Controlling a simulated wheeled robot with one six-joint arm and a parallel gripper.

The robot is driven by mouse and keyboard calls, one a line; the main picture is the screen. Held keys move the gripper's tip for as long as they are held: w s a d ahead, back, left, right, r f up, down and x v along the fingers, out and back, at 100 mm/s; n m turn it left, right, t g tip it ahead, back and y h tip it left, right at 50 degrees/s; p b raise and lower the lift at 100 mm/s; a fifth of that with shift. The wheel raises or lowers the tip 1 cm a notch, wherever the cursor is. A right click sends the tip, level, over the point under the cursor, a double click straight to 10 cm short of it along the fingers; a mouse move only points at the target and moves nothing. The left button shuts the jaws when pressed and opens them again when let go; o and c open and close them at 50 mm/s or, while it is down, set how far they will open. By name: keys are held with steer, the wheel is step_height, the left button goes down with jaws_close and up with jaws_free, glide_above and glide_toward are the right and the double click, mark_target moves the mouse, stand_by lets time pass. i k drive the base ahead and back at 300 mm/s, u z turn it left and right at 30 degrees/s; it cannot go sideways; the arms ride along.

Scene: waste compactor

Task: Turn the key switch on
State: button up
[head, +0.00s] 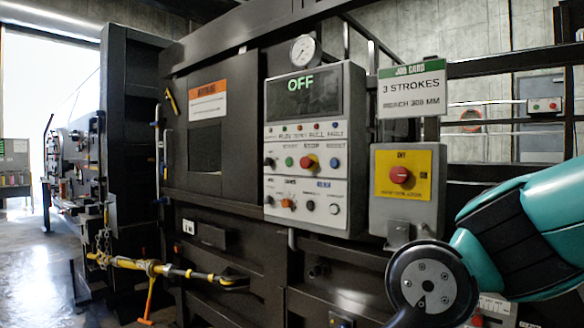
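The grey control panel (353,145) stands upright on the front of the black compactor. Its dark display (303,94) shows OFF in green. The lowest row holds a small dark switch (269,200), an orange control (287,203) and round pale controls. The lettering is too small to tell which control is the key switch. My teal arm enters at the right, apart from the panel; my gripper's fingers are not visible.
A grey box with a red rotary switch on yellow (400,175) is right of the panel. Above it hangs a job card (412,90) reading 3 STROKES. A round gauge (304,52) tops the panel. A yellow bar (165,270) crosses at lower left. Open floor (35,280) lies far left.

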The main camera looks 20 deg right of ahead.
mark_target(268, 162)
steer(key=u, duration=1.05)
steer(key=i, duration=4.05)
steer(key=z, duration=4.65)
